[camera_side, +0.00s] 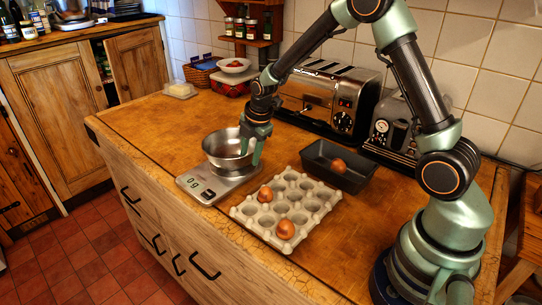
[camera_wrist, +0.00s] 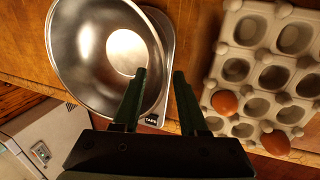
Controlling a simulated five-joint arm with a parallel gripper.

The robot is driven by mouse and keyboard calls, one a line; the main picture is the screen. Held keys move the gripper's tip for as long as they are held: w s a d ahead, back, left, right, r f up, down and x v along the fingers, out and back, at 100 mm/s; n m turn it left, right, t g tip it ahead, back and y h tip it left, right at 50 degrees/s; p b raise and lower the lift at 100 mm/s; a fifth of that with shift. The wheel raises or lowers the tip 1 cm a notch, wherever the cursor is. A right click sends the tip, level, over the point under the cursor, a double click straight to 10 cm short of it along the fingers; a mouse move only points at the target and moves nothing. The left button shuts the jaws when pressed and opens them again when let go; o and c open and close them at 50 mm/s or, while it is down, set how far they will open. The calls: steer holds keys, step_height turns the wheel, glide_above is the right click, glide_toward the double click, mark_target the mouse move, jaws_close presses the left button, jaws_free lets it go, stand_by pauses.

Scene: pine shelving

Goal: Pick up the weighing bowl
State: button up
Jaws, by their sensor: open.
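The weighing bowl (camera_side: 228,149) is a shiny steel bowl standing on a kitchen scale (camera_side: 208,187) whose display reads 0 g. My gripper (camera_side: 256,152) is at the bowl's right side, fingers pointing down. In the wrist view the bowl (camera_wrist: 90,55) is at upper left and looks empty. There my open gripper (camera_wrist: 159,77) has its left finger over the bowl's near right rim and its right finger outside, beyond the scale's edge. I cannot tell whether either finger touches the bowl.
An egg tray (camera_side: 266,224) with two brown eggs sits right of the scale. A dark loaf tin (camera_side: 352,180) holding an egg stands behind it. A toaster (camera_side: 325,98) is at the back by the tiled wall. The counter left of the scale is clear.

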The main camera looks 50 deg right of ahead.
steer(key=shift+x, duration=0.8)
jaws_close()
stand_by(0.9)
